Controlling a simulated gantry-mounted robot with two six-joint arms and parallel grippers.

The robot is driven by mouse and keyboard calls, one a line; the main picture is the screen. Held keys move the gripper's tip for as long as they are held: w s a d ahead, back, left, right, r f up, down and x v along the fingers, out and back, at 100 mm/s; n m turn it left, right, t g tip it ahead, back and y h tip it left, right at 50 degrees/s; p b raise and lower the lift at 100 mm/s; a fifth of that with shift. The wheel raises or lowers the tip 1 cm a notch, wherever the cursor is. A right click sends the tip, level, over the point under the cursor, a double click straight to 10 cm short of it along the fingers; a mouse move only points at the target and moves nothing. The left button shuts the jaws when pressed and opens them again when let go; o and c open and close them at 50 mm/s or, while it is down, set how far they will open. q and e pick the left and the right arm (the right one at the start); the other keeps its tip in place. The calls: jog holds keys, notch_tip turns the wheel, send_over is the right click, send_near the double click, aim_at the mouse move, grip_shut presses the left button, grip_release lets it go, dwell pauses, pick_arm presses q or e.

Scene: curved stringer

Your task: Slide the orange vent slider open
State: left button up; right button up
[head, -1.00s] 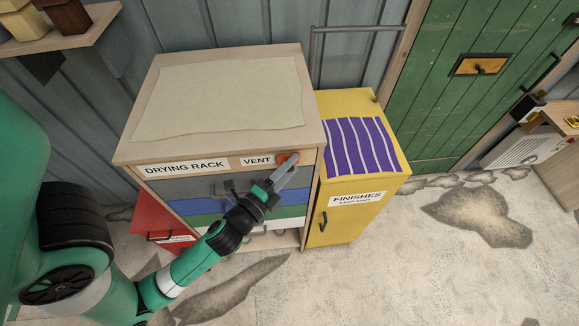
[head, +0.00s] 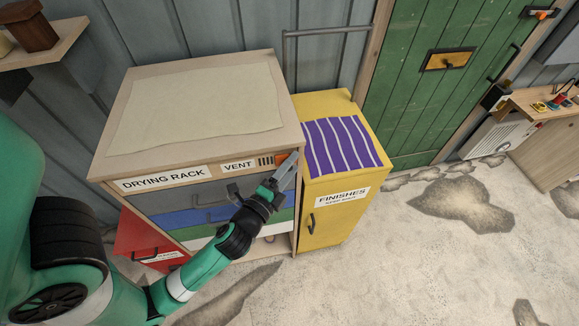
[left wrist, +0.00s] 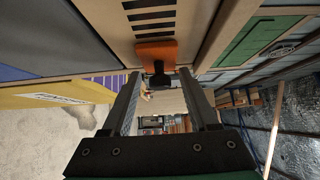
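The orange vent slider (head: 283,158) is on the top front strip of the drying rack (head: 205,112), right of the VENT label (head: 238,166). Dark vent slots (head: 265,161) show uncovered between label and slider. In the left wrist view the slider (left wrist: 155,50) has a dark knob (left wrist: 158,76), with open slots (left wrist: 152,15) beyond it. My left gripper (head: 291,162) is at the slider. In the left wrist view its fingers (left wrist: 160,80) are apart, one on each side of the knob, with gaps visible. My right gripper is not in view.
A yellow FINISHES cabinet (head: 326,217) with a purple striped cloth (head: 340,145) stands right of the rack. A red cabinet (head: 130,235) is at lower left. A green door (head: 425,90) is behind. The floor (head: 400,270) at front right is clear.

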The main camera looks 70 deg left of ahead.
pick_arm(q)
jog(key=shift+s, duration=0.15)
jog(key=b+v, duration=0.2)
jog(key=v, duration=0.9)
jog(key=shift+s+d, duration=0.15)
jog(key=shift+d, duration=0.05)
